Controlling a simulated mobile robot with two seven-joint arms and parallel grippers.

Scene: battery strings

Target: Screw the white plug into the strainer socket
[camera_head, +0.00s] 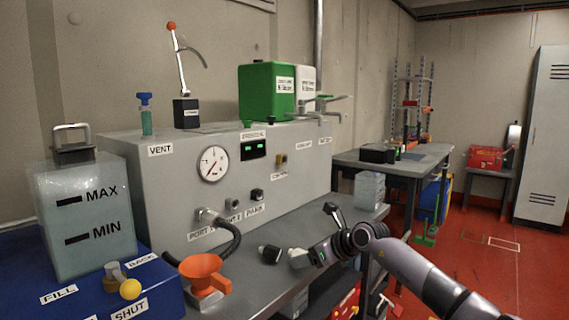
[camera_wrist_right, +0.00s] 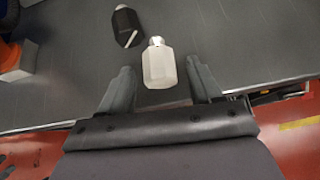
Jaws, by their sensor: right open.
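The white plug (camera_wrist_right: 158,68) lies on the grey bench top, its metal tip pointing away from my right gripper (camera_wrist_right: 159,65). The right gripper is open, with one finger on each side of the plug's near end; I cannot tell if they touch it. In the head view the white plug (camera_head: 298,258) shows just left of the right gripper (camera_head: 308,255). A black plug (camera_wrist_right: 126,27) lies beyond it to the left. Small fittings sit low on the grey panel, but I cannot tell which is the strainer socket. My left gripper is not in view.
An orange funnel (camera_head: 204,272) stands on the bench at the left, near a black hose (camera_head: 232,240). The grey panel (camera_head: 290,185) rises behind the bench. A clear container (camera_head: 369,190) stands at the bench's far right. The bench edge is close to my gripper.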

